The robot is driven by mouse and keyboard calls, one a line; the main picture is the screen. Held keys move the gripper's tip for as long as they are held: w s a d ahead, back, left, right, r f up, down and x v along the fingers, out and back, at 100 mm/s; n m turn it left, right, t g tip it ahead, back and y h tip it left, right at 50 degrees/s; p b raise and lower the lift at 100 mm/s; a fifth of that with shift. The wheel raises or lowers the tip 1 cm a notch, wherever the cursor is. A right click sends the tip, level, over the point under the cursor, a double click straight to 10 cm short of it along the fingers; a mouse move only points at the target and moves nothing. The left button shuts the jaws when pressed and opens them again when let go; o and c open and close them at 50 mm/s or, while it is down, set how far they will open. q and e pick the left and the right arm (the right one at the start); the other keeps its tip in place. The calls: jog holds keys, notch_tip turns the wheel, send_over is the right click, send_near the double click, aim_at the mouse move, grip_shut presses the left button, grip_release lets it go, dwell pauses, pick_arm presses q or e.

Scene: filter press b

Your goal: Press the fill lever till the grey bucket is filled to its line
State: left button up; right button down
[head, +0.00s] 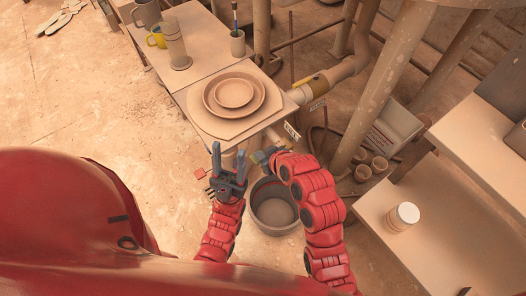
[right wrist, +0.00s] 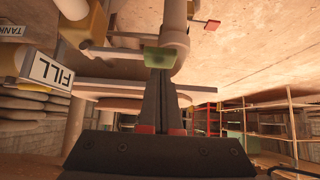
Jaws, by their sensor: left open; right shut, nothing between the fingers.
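The grey bucket (head: 258,205) stands on the floor below the table's front corner. Its inside shows a flat brownish-grey surface; I cannot make out a line or the level. The fill lever is a thin bar ending in a green pad (right wrist: 160,56), beside the white FILL sign (right wrist: 50,73); the sign also shows in the head view (head: 292,131). My right gripper (head: 266,156) is shut and empty, above the bucket's far rim. In the right wrist view its fingertips (right wrist: 160,76) are at the green pad; contact is unclear. My left gripper (head: 228,160) is open and empty, left of the bucket.
A red tab (head: 199,173) on a bar is close left of my left gripper. The table above holds stacked plates (head: 234,94), a yellow mug (head: 156,40) and a brush cup (head: 237,43). A thick post (head: 375,95) and a bench with a jar (head: 403,216) are at right.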

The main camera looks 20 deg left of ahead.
jog(key=shift+f, duration=0.25)
jog(key=shift+s+a+f, duration=0.15)
jog(key=shift+s+f, duration=0.05)
jog(key=shift+f, duration=0.2)
jog(key=shift+s+a+f+n+t+h, duration=0.1)
jog(key=shift+s+f+n+t+h, duration=0.15)
jog(key=shift+f+n+t+h, duration=0.5)
jog(key=shift+f+t+b, duration=0.4)
jog(key=shift+f+t, duration=0.05)
jog(key=shift+f, duration=0.35)
jog(key=shift+w+f, duration=0.1)
jog(key=shift+f, duration=0.55)
